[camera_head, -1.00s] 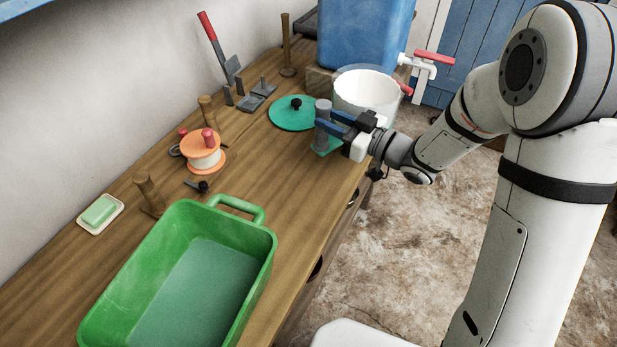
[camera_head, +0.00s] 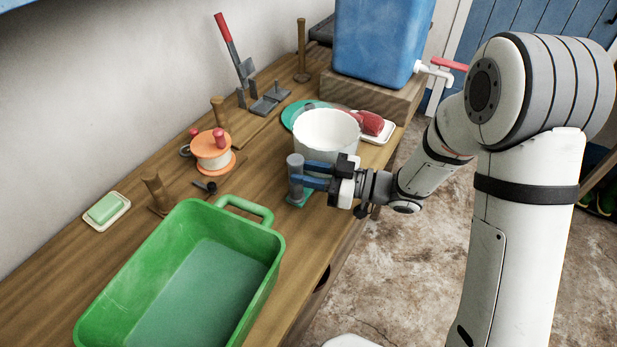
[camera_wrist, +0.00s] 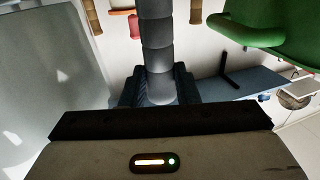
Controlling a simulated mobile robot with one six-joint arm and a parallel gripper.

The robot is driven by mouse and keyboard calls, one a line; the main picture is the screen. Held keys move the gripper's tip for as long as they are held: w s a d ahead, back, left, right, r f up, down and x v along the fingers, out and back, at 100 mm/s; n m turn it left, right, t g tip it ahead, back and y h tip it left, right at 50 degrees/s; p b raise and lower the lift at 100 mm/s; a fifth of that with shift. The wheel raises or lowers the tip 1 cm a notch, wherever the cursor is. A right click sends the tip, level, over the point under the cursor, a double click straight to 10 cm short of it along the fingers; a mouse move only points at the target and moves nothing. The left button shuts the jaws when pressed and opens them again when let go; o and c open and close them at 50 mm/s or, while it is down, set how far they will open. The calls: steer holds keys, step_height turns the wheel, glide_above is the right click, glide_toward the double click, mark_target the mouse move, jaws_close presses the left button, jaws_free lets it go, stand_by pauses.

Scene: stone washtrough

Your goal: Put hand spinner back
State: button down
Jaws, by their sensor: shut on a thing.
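The hand spinner appears to be the white open drum (camera_head: 326,140) with a clear rim, together with the grey ribbed post (camera_head: 295,178) and small teal plate (camera_head: 299,199) at its front. My gripper (camera_head: 312,175) reaches in from the right, its blue fingers shut on the grey post. In the wrist view the post (camera_wrist: 157,45) stands between the finger pads (camera_wrist: 160,88). The drum's lower part is partly hidden by the fingers. I cannot tell whether it touches the bench or hangs just above it.
The green tub (camera_head: 270,240) stands in front on the bench. An orange-and-white spool (camera_head: 212,148) is to the left. Behind the drum are a teal disc (camera_head: 291,113), a red item (camera_head: 371,122) on a white dish, and the blue tank (camera_head: 380,40) on a wooden block.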

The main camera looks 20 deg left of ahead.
steer(key=shift+f, duration=0.75)
steer(key=shift+f, duration=0.1)
steer(key=c, duration=1.1)
jaws_free()
